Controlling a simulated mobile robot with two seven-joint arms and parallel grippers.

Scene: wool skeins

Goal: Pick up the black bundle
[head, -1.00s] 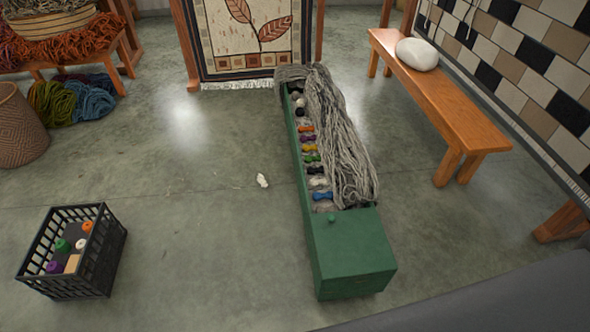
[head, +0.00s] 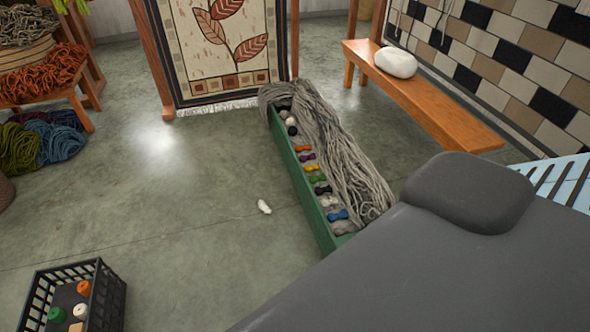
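A long green box (head: 291,182) stands on the floor with a row of small tied bundles along its open left side. A black bundle (head: 322,190) lies in this row, between a green bundle (head: 316,179) and a white bundle (head: 328,201). Another dark bundle (head: 292,131) lies farther up the row, beyond an orange bundle (head: 303,148). Thick grey yarn (head: 340,165) is draped over the box's right side. The near end of the box is hidden behind a large dark grey shape. Neither of my grippers is in view.
A black crate (head: 112,290) with several small bundles stands at the lower left, cut off by the frame. A small white piece (head: 264,207) lies on the floor. A wooden bench (head: 435,100) with a white stone-like lump (head: 396,62) stands at right. Floor left of the box is mostly clear.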

